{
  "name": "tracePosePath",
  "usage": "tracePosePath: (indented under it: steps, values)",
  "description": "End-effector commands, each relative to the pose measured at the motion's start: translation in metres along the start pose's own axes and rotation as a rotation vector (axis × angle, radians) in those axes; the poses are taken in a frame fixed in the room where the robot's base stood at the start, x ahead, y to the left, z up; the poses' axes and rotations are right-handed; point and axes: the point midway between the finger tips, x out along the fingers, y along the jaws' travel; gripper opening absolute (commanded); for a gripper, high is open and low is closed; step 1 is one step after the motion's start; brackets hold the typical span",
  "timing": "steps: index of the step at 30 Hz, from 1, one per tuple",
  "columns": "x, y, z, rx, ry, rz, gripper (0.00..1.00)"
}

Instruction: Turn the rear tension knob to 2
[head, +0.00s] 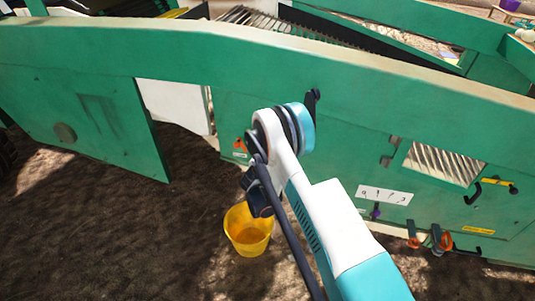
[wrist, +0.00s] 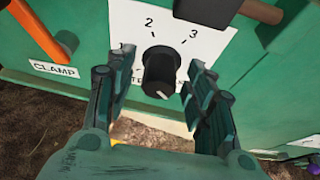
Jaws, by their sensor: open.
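The black knob (wrist: 161,70) sits on a white plate (wrist: 208,42) marked 1, 2 and 3 on a green panel in the wrist view. A pale mark shows at the knob's lower edge; I cannot tell for sure which number the knob points to. Lettering below it is mostly covered. My gripper (wrist: 160,64) is open, with one finger on each side of the knob; I cannot tell whether either finger touches it. The left finger partly covers the 1. In the head view my gripper (head: 258,201) is dark and small beside the machine, and the knob is hidden.
An orange lever (wrist: 38,30) with a CLAMP label (wrist: 54,69) is left of the plate. A black handle (wrist: 208,10) crosses above it. A yellow bucket (head: 248,231) stands on the soil. Another scale plate (head: 384,195) with a purple knob (head: 376,212) is farther right.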

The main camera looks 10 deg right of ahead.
Motion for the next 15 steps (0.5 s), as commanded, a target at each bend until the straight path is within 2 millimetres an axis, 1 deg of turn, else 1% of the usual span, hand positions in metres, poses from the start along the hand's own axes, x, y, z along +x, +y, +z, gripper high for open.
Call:
tracePosePath:
  steps: [6, 7, 8, 9, 11, 12, 15]
  values:
    - [0.0001, 0.0, -0.0001, 0.0, 0.0, 0.0, 0.49]
    - [0.0001, 0.0, -0.0001, 0.0, 0.0, 0.0, 0.44]
    - [0.0001, 0.0, 0.0, 0.0, 0.0, 0.0, 0.38]
    - [0.0001, 0.0, 0.0, 0.0, 0.0, 0.0, 0.29]
    - [0.0001, 0.0, 0.0, 0.0, 0.0, 0.0, 0.15]
    - [0.0001, 0.0, 0.0, 0.0, 0.0, 0.0, 0.06]
    - [0.0001, 0.0001, 0.0001, 0.0, 0.0, 0.0, 0.05]
